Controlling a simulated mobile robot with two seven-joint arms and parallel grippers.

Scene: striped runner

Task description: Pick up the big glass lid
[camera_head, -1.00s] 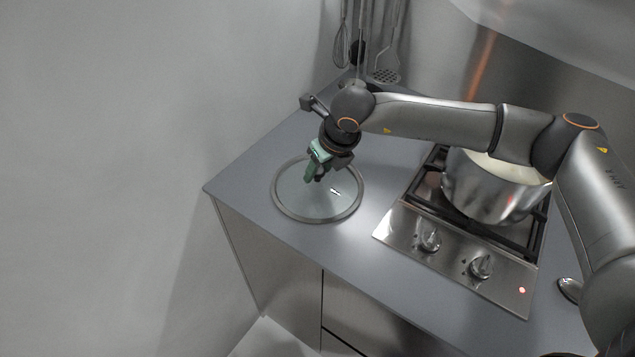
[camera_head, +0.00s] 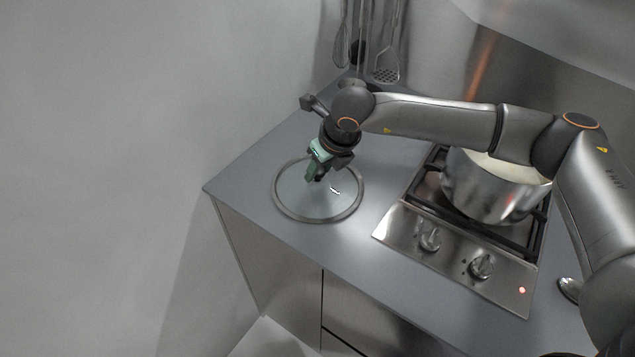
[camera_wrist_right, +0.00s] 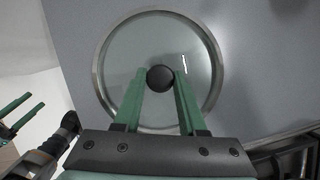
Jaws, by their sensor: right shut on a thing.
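The big glass lid (camera_head: 297,199) is a round clear disc with a grey metal rim, at the left end of the grey counter in the head view. It also shows in the right wrist view (camera_wrist_right: 120,55), with its dark round knob (camera_wrist_right: 160,78) at the middle. My right gripper (camera_head: 312,175) reaches down over the lid, and its green fingers (camera_wrist_right: 157,85) are shut on the knob from both sides. The lid looks flat on or very near the counter; I cannot tell if there is a gap. My left gripper does not show in the head view.
A steel pot (camera_head: 490,188) with pale contents stands on the hob (camera_head: 455,258) right of the lid. My right arm passes above the pot. Utensils (camera_head: 385,70) hang at the back. A wall closes the left side. Bare counter (camera_head: 255,165) surrounds the lid.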

